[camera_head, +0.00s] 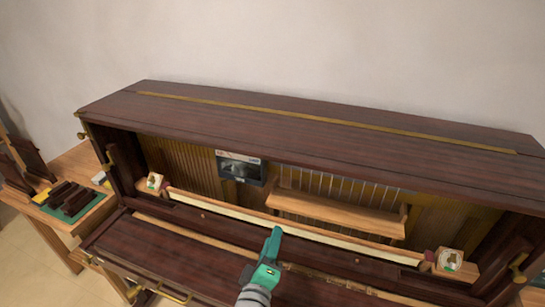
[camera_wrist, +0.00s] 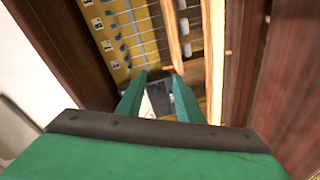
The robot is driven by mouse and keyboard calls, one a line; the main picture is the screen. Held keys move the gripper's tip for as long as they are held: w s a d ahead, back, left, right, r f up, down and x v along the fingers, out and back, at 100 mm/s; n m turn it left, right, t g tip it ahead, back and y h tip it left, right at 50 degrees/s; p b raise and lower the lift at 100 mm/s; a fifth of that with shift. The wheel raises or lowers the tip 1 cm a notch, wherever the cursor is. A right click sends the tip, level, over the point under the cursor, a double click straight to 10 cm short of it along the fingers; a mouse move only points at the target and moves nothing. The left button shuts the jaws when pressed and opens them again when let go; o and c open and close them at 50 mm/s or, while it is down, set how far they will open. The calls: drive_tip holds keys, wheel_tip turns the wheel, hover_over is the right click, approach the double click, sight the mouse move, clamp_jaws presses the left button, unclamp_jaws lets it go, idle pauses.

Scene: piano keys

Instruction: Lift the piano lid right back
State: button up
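The piano (camera_head: 115,180) is a dark red-brown upright with its upper front open. Its flat top board (camera_head: 280,125), with a long brass hinge strip, lies level over the opening. A dark lower board (camera_head: 150,250) with a brass handle (camera_head: 165,292) lies in front, over where keys would be; no keys show. I cannot tell for certain which board is the lid. My green gripper (camera_head: 275,238) is over the lower board, in front of the opening. In the wrist view my gripper (camera_wrist: 159,75) has its fingers apart, with nothing held between them.
Inside the opening are strings, a wooden shelf (camera_head: 335,212), a dark framed picture (camera_head: 241,167) and a long pale rail (camera_head: 300,232). White-faced blocks stand at left (camera_head: 154,182) and right (camera_head: 449,260). A side table (camera_head: 75,165) with dark pieces is at left. A plain wall is behind.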

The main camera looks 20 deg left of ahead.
drive_tip(key=w+a+r+n, duration=0.2)
drive_tip(key=w+a+r, duration=0.15)
drive_tip(key=r, duration=0.65)
drive_tip(key=n+t+h, duration=0.1)
drive_tip(key=h, duration=0.1)
approach(273, 143)
drive_tip(key=w, duration=0.6)
drive_tip(key=w+f, duration=0.1)
drive_tip(key=w, duration=0.2)
drive_tip(key=shift+w+d, duration=0.15)
drive_tip(key=shift+w, duration=0.2)
clamp_jaws()
